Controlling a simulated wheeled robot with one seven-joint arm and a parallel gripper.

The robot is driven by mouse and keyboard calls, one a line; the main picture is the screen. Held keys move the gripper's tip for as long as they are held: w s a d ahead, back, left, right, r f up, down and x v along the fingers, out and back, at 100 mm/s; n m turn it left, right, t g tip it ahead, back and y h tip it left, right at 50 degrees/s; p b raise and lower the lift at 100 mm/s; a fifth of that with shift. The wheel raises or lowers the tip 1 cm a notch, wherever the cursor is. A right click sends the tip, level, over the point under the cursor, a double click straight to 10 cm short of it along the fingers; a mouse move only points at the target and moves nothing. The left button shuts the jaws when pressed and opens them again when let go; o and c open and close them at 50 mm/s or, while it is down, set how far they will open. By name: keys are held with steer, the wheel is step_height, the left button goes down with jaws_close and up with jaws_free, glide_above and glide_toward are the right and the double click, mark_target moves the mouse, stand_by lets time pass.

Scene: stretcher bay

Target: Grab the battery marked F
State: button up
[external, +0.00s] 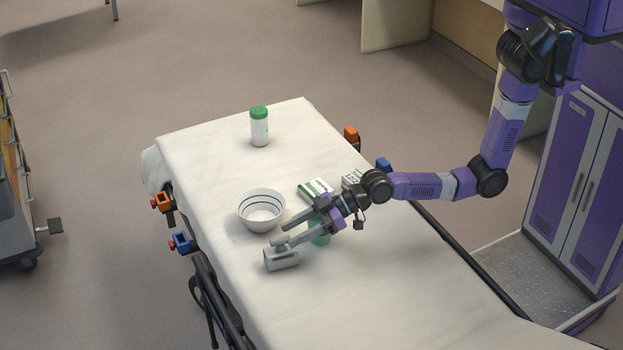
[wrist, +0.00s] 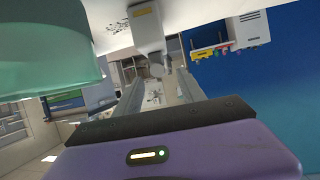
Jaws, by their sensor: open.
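A grey block with a rounded knob (external: 281,260), which looks like the battery, lies on the white stretcher sheet near its left side. It also shows in the wrist view (wrist: 147,32), with a small yellow label and its knob facing my gripper. I cannot read a letter F on it. My gripper (external: 281,243) is open, its two fingers pointing left with their tips at the near top of the block. In the wrist view the block stands beyond the gap between the fingers (wrist: 156,80). I cannot tell whether they touch it.
A green object (external: 319,237) sits right beside my gripper, partly hidden by it; a large teal shape (wrist: 45,50) fills the wrist view's upper left. The front sheet is clear.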

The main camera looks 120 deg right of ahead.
mark_target(281, 251)
steer(key=shift+w+f, duration=0.2)
steer(key=shift+w, duration=0.05)
steer(key=shift+f+b+x, duration=0.1)
steer(key=shift+b+x, duration=0.05)
steer(key=shift+x, duration=1.65)
steer(key=shift+f+b+x, duration=0.15)
steer(key=shift+x, duration=1.6)
steer(key=shift+s+d, duration=0.1)
jaws_close()
steer(key=shift+r, duration=0.1)
